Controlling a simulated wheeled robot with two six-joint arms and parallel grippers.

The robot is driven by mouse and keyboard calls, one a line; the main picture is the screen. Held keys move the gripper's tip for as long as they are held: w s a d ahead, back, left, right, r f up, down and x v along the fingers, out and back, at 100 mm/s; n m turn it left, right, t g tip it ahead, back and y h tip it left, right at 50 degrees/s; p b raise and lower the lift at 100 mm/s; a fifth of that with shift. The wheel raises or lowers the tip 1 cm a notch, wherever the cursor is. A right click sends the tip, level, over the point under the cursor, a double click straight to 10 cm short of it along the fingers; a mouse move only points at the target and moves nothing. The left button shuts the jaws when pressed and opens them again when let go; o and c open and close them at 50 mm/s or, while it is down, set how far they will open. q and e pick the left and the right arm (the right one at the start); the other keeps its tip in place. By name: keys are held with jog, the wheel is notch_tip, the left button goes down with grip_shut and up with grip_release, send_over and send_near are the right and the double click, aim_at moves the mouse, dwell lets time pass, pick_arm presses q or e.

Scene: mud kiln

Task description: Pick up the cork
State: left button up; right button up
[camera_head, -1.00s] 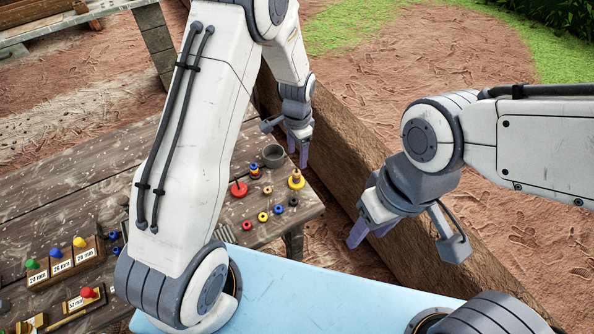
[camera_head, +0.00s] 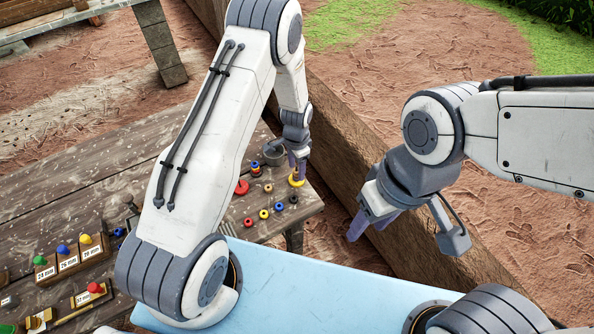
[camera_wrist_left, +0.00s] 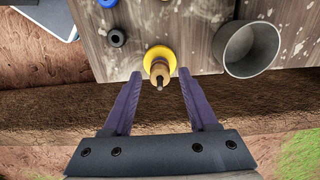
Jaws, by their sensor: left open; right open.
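In the head view my left gripper covers the cork, and the yellow disc (camera_head: 297,181) shows below the fingers. My left gripper (camera_wrist_left: 159,76) is open, with one purple finger on each side of the cork and visible gaps between. I cannot tell how high the fingers are above the disc. My right gripper (camera_head: 371,226) is open and empty, off to the right, away from the table.
A grey cup (camera_wrist_left: 249,48) stands close by on the right in the wrist view. A black ring (camera_wrist_left: 117,38) lies to the left.

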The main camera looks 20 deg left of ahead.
pick_arm(q)
grip_shut()
jog(key=shift+r, duration=0.15)
jog(key=shift+r+b, duration=0.3)
jog(key=shift+r, duration=0.25)
notch_tip(320, 180, up, 2)
jog(key=shift+w+r+b, duration=0.1)
jog(key=shift+r+b, duration=0.05)
jog(key=shift+b, duration=0.25)
jog(key=s+d+r+b, duration=0.2)
jog(key=s+d+r, duration=0.5)
jog(key=s+d, duration=0.1)
jog(key=shift+s+r, duration=0.2)
jog(key=shift+s, duration=0.1)
